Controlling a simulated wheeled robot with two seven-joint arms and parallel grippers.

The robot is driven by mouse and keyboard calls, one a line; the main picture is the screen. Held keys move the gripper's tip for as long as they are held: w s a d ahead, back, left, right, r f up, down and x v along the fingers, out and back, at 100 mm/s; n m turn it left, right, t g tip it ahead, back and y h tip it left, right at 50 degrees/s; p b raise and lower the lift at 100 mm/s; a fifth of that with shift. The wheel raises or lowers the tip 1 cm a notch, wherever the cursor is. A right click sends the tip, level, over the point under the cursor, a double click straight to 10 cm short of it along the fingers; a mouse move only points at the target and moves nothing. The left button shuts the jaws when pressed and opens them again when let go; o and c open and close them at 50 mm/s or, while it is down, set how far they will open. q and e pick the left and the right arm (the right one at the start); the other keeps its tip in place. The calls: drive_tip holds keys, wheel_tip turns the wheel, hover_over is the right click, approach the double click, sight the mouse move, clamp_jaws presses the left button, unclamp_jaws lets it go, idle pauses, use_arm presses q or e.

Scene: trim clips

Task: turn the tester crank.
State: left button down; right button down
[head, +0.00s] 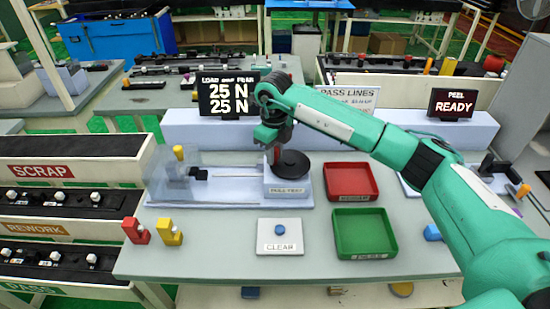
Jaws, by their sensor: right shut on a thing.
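The tester (290,190) is a pale block labelled as a pull test, on the grey bench. Its crank (294,165) is a black round disc on top, with a reddish upright knob (277,156) at its left edge. My right gripper (275,146) comes down from above and is shut on the knob; its fingers partly hide it. A clear cover (190,180) encloses the tester's left part. The load display (228,95) behind reads 25 N on both lines. My left gripper does not show.
A red tray (351,168) and a green tray (380,248) lie right of the tester. A CLEAR button plate (280,236) is in front. Red (135,231) and yellow (169,233) clips stand at front left. Labelled racks (90,172) flank the left. A peel display (452,104) reads READY.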

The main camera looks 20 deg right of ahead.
drive_tip(key=shift+w+r+m, duration=0.1)
drive_tip(key=shift+w+m, duration=0.1)
drive_tip(key=shift+m, duration=0.2)
drive_tip(key=c, duration=1.3)
unclamp_jaws()
drive_tip(key=shift+o, duration=0.2)
